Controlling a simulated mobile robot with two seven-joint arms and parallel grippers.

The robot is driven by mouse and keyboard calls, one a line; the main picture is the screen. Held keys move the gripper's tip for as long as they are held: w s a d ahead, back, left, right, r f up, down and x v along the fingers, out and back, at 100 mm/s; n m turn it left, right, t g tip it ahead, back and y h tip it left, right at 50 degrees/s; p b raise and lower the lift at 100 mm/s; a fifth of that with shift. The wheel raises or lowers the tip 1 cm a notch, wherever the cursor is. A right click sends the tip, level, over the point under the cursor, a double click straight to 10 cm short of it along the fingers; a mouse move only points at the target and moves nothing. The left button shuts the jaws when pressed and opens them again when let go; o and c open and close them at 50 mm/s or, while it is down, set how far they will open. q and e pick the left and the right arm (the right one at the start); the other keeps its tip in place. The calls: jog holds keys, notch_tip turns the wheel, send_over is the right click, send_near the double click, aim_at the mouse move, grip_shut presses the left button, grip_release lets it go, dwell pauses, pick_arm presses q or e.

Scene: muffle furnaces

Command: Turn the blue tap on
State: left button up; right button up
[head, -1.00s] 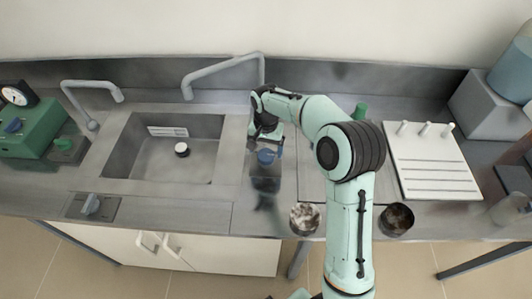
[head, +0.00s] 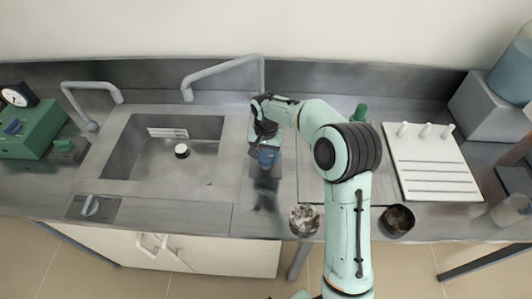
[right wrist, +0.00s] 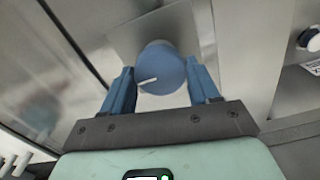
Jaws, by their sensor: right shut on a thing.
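The blue tap is a round blue knob (head: 267,158) on the counter to the right of the sink, partly covered by my right gripper in the head view. In the right wrist view the knob (right wrist: 164,68) sits between the two blue fingers, with a white mark on its face pointing to the left and slightly down. My right gripper (head: 264,147) is shut on this knob; one finger lies on each side of it. My left gripper is not in view.
The sink (head: 207,164) lies left of the knob, with a bent grey spout (head: 222,68) behind. Another knob (head: 91,205) is at the front left. A white pegged board (head: 430,165) lies right of my arm.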

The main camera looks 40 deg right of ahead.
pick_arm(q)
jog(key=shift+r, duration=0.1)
pick_arm(e)
jog(key=n, duration=0.3)
jog(key=shift+n+p, duration=0.35)
jog(key=shift+n, duration=0.05)
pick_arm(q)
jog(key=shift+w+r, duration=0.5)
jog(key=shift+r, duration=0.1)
pick_arm(e)
jog(key=shift+n, duration=1.4)
jog(key=o, duration=1.1)
jog(key=shift+c, duration=0.2)
